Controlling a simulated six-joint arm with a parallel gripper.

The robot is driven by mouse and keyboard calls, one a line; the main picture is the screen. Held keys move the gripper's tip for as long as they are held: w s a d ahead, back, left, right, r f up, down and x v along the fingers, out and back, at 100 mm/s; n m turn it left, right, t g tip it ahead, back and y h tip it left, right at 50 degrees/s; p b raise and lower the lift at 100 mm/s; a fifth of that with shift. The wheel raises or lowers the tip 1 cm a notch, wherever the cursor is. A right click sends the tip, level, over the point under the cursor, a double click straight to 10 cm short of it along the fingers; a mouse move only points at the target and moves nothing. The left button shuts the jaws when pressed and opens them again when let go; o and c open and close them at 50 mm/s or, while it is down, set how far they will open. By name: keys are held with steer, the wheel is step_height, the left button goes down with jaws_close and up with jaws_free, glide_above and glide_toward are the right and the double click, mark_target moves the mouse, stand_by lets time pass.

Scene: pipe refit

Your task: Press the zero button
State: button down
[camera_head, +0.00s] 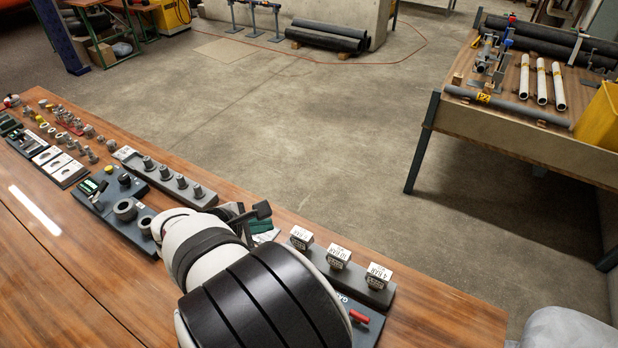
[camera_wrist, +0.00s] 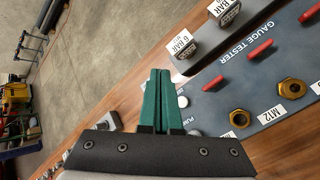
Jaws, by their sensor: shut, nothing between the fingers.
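My gripper (camera_wrist: 160,73) is shut and empty, its two green fingers pressed together over the edge of the dark gauge tester board (camera_wrist: 240,88) in the wrist view. A small white round button (camera_wrist: 183,101) shows on that board just right of the fingers; a gap in height cannot be judged. No zero label is readable, so I cannot tell if this is the zero button. In the head view my arm hides most of this board, and its visible corner (camera_head: 372,326) carries a red lever. A yellow button (camera_head: 108,170) sits on another dark panel (camera_head: 88,200) at left.
A block with several labelled cubes (camera_head: 338,253) stands along the board's far edge, close to my gripper. Red levers (camera_wrist: 259,50) and brass M12 fittings (camera_wrist: 291,88) sit on the board. A grey rack of pegs (camera_head: 165,183) lies left. Bare wood (camera_head: 440,310) is free at right.

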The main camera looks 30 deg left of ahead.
steer(key=a, duration=0.1)
steer(key=s+a+n, duration=0.1)
steer(key=s+a+f+n+y, duration=0.1)
steer(key=shift+a+f, duration=0.1)
steer(key=shift+a, duration=0.25)
steer(key=shift+f, duration=4.4)
steer(key=shift+f, duration=0.1)
steer(key=shift+f, duration=0.3)
steer(key=shift+f, duration=0.45)
steer(key=shift+r, duration=0.85)
